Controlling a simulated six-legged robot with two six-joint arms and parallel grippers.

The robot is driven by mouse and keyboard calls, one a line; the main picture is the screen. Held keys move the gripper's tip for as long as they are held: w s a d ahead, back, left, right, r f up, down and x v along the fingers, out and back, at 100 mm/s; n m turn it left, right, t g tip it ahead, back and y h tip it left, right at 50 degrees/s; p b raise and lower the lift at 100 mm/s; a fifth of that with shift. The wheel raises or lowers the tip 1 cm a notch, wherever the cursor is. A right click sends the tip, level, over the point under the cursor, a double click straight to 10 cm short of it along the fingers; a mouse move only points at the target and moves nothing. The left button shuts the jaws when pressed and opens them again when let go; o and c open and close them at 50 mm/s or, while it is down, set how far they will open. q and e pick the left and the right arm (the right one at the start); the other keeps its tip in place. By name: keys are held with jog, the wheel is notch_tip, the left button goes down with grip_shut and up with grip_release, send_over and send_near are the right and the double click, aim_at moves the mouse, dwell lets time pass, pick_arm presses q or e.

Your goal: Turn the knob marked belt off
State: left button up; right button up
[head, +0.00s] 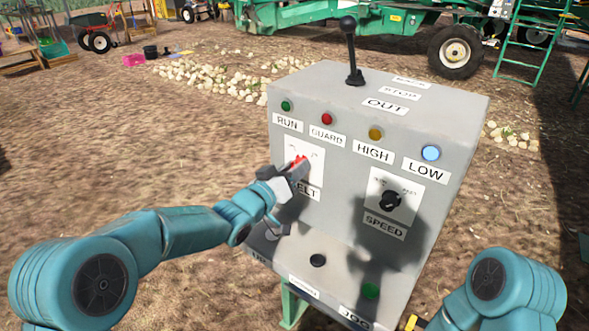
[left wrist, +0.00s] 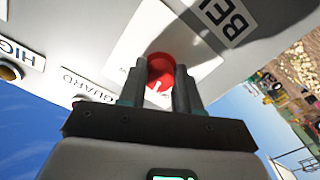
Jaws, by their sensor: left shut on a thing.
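The red belt knob (head: 299,160) sits on a white plate (head: 305,177) on the left of the grey control box's sloped front, above the BELT label. My left gripper (head: 293,172) is at the knob and partly hides it. In the left wrist view, the red knob (left wrist: 161,70) with a white pointer mark lies between the two fingers of my left gripper (left wrist: 160,85), which is shut on it. The small words on the plate are too small or covered to read. My right arm shows at the lower right, but its gripper is not clearly visible.
The grey control box (head: 450,110) also carries a black SPEED knob (head: 390,201), a tall black lever (head: 349,50) on top, indicator lamps, and lower buttons including a green one (head: 371,291). Onions (head: 215,75) lie on the ground behind. Green machinery stands farther back.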

pick_arm(q)
jog(key=n+p, duration=0.1)
jog(key=n, duration=0.5)
jog(key=shift+r, duration=0.15)
jog(key=shift+n, duration=0.4)
jog(key=o, duration=1.1)
jog(key=shift+c, duration=0.2)
jog(key=b+v, duration=0.2)
jog(key=v, duration=1.4)
jog(key=shift+s+a, duration=0.15)
